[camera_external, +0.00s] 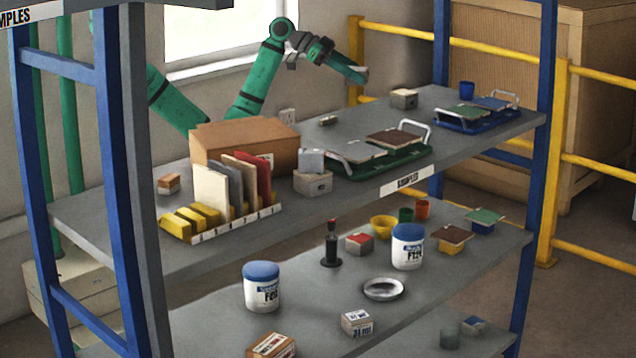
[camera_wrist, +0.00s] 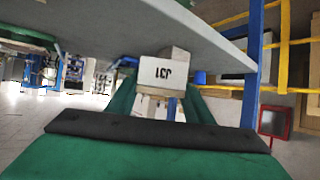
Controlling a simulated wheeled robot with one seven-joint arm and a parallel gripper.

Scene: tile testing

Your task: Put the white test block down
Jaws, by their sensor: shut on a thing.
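My gripper (camera_external: 358,74) is at the end of my green arm, above the back part of the upper shelf (camera_external: 325,208), near its middle. It is shut on the white test block, a small pale piece (camera_external: 362,76) at the fingertips in the external view. In the wrist view the white block (camera_wrist: 163,73) shows a face with a dark, upside-down label reading about "J31". It sits at the ends of my two green fingers (camera_wrist: 163,101). A grey part shows behind its upper edge. In the external view the block appears raised clear of the shelf.
A pale block (camera_external: 404,99) stands on the shelf near my gripper. A green tray (camera_external: 380,165) and a blue tray (camera_external: 478,121) hold flat tiles. A brown carton (camera_external: 245,142) and a tile rack (camera_external: 222,229) stand left. A blue post (camera_external: 543,120) bounds the right end.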

